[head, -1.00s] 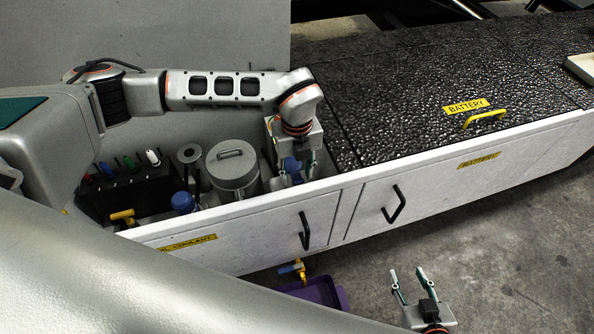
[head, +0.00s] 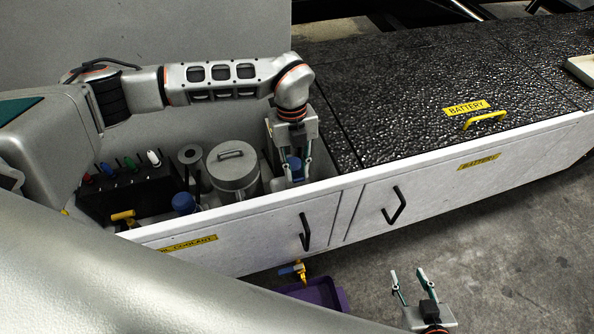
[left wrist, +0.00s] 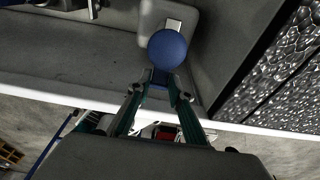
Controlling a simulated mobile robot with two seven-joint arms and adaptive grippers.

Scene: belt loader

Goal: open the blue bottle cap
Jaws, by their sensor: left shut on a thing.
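The blue cap (left wrist: 167,50) is a round blue knob at the right end of the open compartment, over a pale container (left wrist: 153,18). In the head view the blue cap (head: 294,165) shows partly between the fingers of my left gripper (head: 298,172). My left gripper (left wrist: 162,80) points at it in the left wrist view, with its fingertips close together on blue at its near side. It is shut on the cap. I cannot tell whether the cap is seated or loose. My right gripper (head: 408,280) is open and empty, low in front of the cabinet.
The compartment also holds a grey lidded canister (head: 232,168), another blue cap (head: 184,203), a yellow valve (head: 123,216) and a black block with coloured knobs (head: 130,185). The white front wall (head: 235,210) runs close by my left gripper. A purple tray (head: 325,293) lies on the floor.

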